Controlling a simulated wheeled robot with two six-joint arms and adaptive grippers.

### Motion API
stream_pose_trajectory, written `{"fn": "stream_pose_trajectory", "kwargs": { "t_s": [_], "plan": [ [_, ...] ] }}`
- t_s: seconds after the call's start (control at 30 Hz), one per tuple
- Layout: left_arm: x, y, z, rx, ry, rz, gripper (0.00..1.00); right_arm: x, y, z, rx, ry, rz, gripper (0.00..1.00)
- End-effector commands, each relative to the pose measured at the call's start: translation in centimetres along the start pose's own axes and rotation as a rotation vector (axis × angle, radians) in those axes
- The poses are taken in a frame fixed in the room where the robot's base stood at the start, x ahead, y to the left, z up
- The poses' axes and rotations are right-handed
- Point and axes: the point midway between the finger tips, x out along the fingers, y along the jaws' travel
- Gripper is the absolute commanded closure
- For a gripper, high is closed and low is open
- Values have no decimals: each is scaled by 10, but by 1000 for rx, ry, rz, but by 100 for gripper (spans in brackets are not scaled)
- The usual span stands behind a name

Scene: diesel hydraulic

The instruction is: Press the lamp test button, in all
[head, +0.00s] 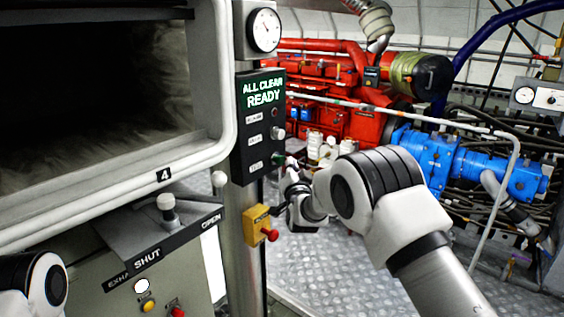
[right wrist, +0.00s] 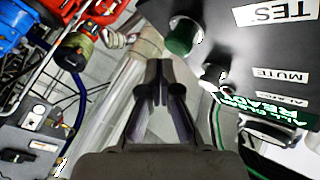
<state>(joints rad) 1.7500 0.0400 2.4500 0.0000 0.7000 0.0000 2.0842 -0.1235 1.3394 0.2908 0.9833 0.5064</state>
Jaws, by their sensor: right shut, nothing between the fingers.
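The black panel (head: 255,125) on the post shows a lit "ALL CLEAR READY" sign and a column of labelled buttons. Its lowest button is green (head: 277,160), beside a small label. In the right wrist view this green button (right wrist: 181,36) stands out from the panel by a label reading "TES"; the rest of the label is cut off. My left gripper is out of view.
A yellow box with a red knob (head: 270,235) sits on the post under the panel. A silver button (right wrist: 214,73) by "MUTE" is near the green one. A round gauge (head: 264,30) is above. A cabinet with a "SHUT" lever (head: 167,205) stands left.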

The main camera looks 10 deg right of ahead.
Motion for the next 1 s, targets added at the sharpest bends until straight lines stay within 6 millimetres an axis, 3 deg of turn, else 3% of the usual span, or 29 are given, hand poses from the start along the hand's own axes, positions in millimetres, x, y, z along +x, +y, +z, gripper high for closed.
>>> {"fn": "stream_pose_trajectory", "kwargs": {
  "t_s": [1.0],
  "plan": [
    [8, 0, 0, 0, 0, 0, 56, 6, -5, 4, 0, 0, 0, 100]
  ]
}}
